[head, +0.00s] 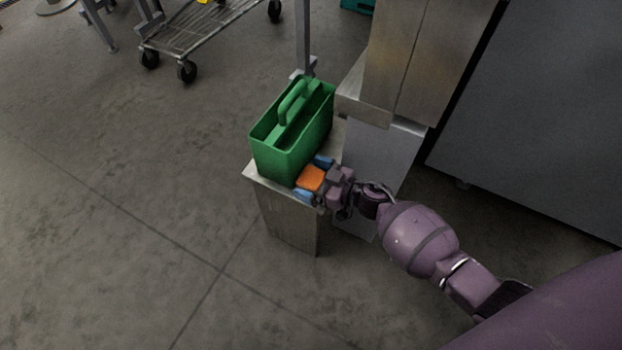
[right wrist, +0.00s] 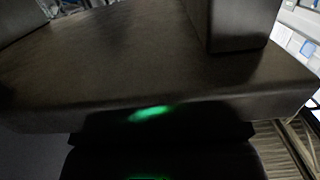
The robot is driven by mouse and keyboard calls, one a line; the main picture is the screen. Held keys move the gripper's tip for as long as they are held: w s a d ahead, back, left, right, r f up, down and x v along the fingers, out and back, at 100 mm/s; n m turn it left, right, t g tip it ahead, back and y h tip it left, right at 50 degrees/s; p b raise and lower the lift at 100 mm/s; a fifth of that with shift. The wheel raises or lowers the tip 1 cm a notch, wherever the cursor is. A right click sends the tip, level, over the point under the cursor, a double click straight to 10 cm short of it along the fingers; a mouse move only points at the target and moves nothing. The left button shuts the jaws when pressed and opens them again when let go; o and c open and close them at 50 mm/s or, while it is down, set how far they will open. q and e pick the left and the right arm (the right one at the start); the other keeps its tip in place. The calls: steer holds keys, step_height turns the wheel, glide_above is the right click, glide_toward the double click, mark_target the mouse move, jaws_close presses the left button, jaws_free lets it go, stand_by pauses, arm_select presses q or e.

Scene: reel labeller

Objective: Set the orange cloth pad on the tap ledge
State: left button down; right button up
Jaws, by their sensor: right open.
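An orange cloth pad (head: 310,178) lies at the front right edge of a metal ledge (head: 258,177), beside a green caddy (head: 288,130), in the head view. My right gripper (head: 314,178) reaches in from the right, its blue fingertips apart on either side of the pad. It is open; I cannot tell whether the fingers touch the pad or exactly how the pad rests. No tap is visible. The right wrist view shows a dark flat surface (right wrist: 130,60) with a green glint on its edge, but no orange pad. My left gripper is out of view.
The caddy, with its upright handle, fills much of the ledge top. A steel cabinet column (head: 410,65) and a large grey panel (head: 540,110) stand behind and to the right. A wire cart (head: 205,35) stands far back left. The concrete floor at left is clear.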

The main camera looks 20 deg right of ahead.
mark_target(300, 154)
steer(key=c, duration=1.1)
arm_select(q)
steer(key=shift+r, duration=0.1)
arm_select(e)
steer(key=shift+r, duration=0.1)
steer(key=shift+r, duration=0.15)
steer(key=shift+d+r+p, duration=0.15)
steer(key=shift+r+p, duration=0.2)
steer(key=shift+p, duration=0.2)
step_height(300, 154, up, 7)
steer(key=p, duration=0.4)
steer(key=shift+w, duration=0.15)
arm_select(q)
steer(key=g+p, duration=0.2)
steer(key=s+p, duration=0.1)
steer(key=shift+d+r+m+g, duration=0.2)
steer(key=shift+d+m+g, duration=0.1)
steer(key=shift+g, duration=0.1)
arm_select(e)
steer(key=f+v, duration=0.1)
steer(key=v, duration=0.5)
steer(key=f+v, duration=0.1)
steer(key=v, duration=0.6)
steer(key=f+v, duration=0.2)
steer(key=v, duration=0.4)
steer(key=shift+s+d, duration=0.25)
steer(key=shift+s, duration=0.35)
